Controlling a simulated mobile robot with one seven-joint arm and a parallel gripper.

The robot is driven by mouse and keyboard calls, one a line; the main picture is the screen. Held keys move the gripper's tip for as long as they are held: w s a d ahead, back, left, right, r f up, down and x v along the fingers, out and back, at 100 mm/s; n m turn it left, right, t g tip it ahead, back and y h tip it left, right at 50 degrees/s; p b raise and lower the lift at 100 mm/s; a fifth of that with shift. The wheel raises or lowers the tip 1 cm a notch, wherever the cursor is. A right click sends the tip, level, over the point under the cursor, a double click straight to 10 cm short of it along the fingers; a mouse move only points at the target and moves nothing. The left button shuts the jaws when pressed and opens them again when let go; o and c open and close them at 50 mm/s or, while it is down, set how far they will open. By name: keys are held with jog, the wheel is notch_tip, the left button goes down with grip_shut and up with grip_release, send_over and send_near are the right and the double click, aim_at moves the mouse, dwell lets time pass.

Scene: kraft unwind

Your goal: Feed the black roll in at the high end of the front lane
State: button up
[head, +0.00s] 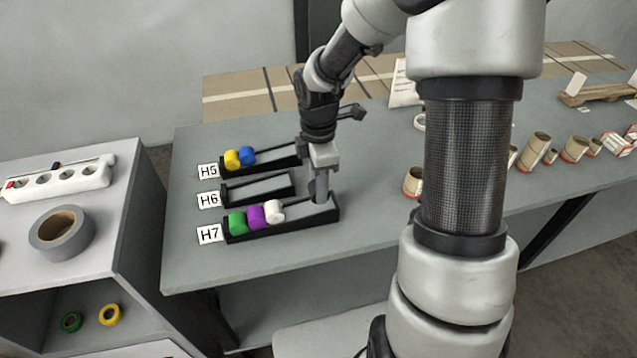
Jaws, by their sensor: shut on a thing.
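The front lane (287,229), labelled H7, is a black-sided sloping channel on the grey table. Green (237,222), purple (256,217) and white (275,210) rolls sit in a row from its left end. The right part of the lane is bare. My gripper (318,190) points down over the right part of this lane. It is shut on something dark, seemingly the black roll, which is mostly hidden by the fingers. I cannot tell whether the roll touches the lane floor.
Behind are the empty lane H6 (258,188) and lane H5, with yellow (232,159) and blue (248,155) rolls. Several cardboard tubes, one near the lanes (413,182), stand to the right. A grey tape roll (61,233) and a power strip (58,179) lie on the left cabinet.

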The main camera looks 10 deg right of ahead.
jog(key=shift+f, duration=0.1)
jog(key=shift+f+b, duration=0.85)
jog(key=shift+f, duration=0.35)
jog(key=o, duration=1.4)
jog(key=shift+r, duration=0.1)
notch_tip(320, 180, up, 8)
jog(key=p, duration=0.7)
jog(key=shift+r, duration=0.2)
dwell(1.4)
